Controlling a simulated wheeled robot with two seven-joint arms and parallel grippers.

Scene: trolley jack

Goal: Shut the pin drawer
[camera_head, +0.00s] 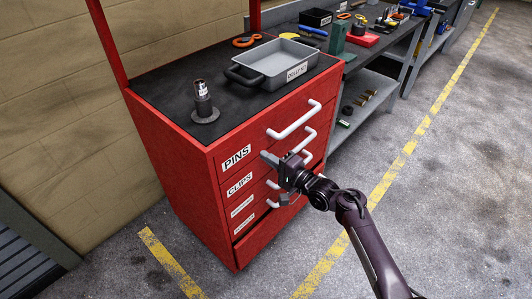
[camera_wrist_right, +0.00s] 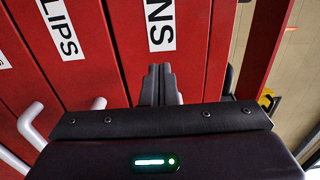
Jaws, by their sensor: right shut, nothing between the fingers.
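The pin drawer (camera_head: 262,135) is the top drawer of the red cabinet, marked by a white PINS label (camera_head: 236,158) and a white bar handle (camera_head: 293,121). Its front looks flush with the drawers below, with no clear gap visible. My right gripper (camera_head: 270,158) is shut and empty, its fingers pointing at the cabinet front just right of and below the label. In the right wrist view the shut fingers (camera_wrist_right: 160,84) lie against the red front beside the PINS label (camera_wrist_right: 161,24); I cannot tell whether they touch it. My left gripper is not in view.
The CLIPS drawer (camera_head: 239,184) and more drawers with white handles lie below. A grey tray (camera_head: 290,60) and a socket on a round base (camera_head: 204,104) stand on the dark cabinet top. A workbench (camera_head: 370,45) stands behind at the right. The floor at right is clear.

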